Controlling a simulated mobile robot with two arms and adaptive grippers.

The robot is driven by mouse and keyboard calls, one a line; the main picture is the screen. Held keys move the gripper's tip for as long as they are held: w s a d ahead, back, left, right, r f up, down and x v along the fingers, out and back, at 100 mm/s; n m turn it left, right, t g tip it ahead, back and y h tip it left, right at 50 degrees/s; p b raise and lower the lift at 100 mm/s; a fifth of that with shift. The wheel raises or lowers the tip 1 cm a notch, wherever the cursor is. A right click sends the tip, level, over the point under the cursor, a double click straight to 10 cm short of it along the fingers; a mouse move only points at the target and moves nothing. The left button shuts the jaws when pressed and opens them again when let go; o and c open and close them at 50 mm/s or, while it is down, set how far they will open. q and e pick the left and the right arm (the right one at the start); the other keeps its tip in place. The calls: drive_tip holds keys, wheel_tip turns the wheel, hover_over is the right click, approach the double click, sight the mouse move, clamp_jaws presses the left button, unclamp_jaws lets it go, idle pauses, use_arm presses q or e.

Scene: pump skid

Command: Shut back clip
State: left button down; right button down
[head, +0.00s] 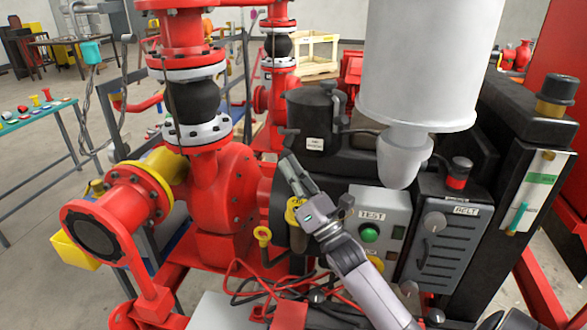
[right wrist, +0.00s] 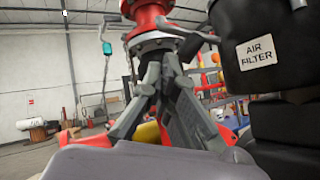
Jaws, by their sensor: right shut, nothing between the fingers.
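The black air filter housing (head: 318,112) stands upright behind the engine panel, with a white AIR FILTER label. A small dark lever (head: 289,131) sticks out from its left side; I cannot tell if it is the back clip. In the right wrist view the housing (right wrist: 262,90) fills the right side, and a dark lever-like part (right wrist: 185,32) reaches left from it. My right gripper (head: 288,162) is shut and empty, just in front and lower left of the housing, apart from it. Its fingers meet in the right wrist view (right wrist: 162,68). My left gripper is out of view.
A large white cylinder (head: 420,60) stands close to the right of the housing. The red pump and flanged pipe (head: 215,185) are on the left. The TEST box (head: 378,222) and BELT panel (head: 440,235) face front. Red and black cables (head: 262,285) lie below.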

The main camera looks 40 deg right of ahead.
sight(287, 139)
drive_tip(key=shift+p+x, duration=1.1)
drive_tip(key=shift+x, duration=1.8)
drive_tip(key=shift+r, duration=0.15)
